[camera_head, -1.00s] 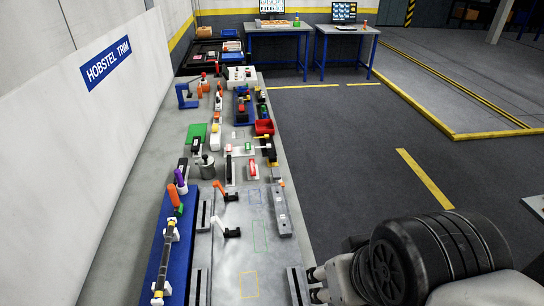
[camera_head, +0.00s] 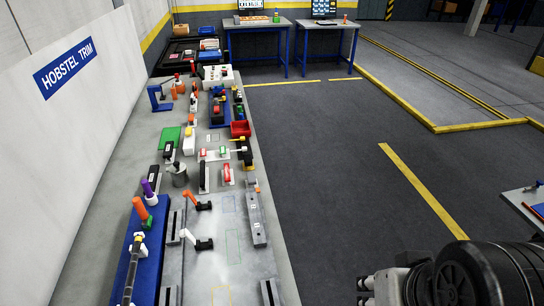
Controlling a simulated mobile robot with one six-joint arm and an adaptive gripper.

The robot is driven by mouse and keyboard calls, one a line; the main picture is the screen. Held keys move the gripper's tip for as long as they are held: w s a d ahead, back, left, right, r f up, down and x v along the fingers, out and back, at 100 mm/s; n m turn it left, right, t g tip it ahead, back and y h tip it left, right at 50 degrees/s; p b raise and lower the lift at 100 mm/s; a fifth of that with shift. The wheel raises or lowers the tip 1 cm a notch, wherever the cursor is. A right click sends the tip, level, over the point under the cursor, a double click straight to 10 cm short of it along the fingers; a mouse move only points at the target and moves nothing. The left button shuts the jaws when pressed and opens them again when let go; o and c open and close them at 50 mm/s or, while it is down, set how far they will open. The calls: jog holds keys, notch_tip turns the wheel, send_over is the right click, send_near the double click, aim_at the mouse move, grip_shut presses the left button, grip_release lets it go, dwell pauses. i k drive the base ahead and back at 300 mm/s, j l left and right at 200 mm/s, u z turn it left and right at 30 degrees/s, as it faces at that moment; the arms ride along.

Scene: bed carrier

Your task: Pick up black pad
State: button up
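Which item is the black pad I cannot tell for sure. Several small dark pieces lie on the long grey workbench (camera_head: 262,270): an upright black piece (camera_head: 204,178) beside the red part, a black piece (camera_head: 153,172) near the metal cylinder, and another black piece (camera_head: 168,150) by the green mat. My gripper (camera_head: 362,291) is at the bottom right, over the floor and right of the bench, far from these pieces. Its two dark fingertips appear apart, with nothing seen between them. My arm hides part of the view there.
A blue tray (camera_head: 150,272) with tools, orange-handled clamps (camera_head: 191,197) and a red bin (camera_head: 240,129) crowd the bench. A white wall panel (camera_head: 75,160) borders its left. Another table (camera_head: 524,203) shows at the right edge. The dark floor between is clear.

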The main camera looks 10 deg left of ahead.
aim_at(248, 162)
jog(key=i+l+z, duration=0.15)
jog(key=i+l, duration=0.35)
jog(key=l, duration=0.15)
jog(key=i+l+z, duration=0.1)
jog(key=i+l, duration=0.4)
jog(key=l, duration=0.15)
jog(key=i+j+u, duration=0.1)
jog(key=i+u, duration=0.15)
jog(key=u, duration=0.15)
jog(key=i+u, duration=0.2)
jog(key=u, duration=0.25)
jog(key=i+u, duration=0.25)
jog(key=u, duration=0.15)
jog(key=i+l+u, duration=0.15)
jog(key=u, duration=0.3)
jog(key=i+l+u, duration=0.2)
jog(key=u, duration=0.2)
jog(key=i+l+u, duration=0.1)
jog(key=i+u, duration=0.25)
jog(key=i+l+u, duration=0.2)
jog(key=u, duration=0.15)
jog(key=i+l+u, duration=0.35)
jog(key=k+j, duration=0.05)
jog(key=j, duration=0.05)
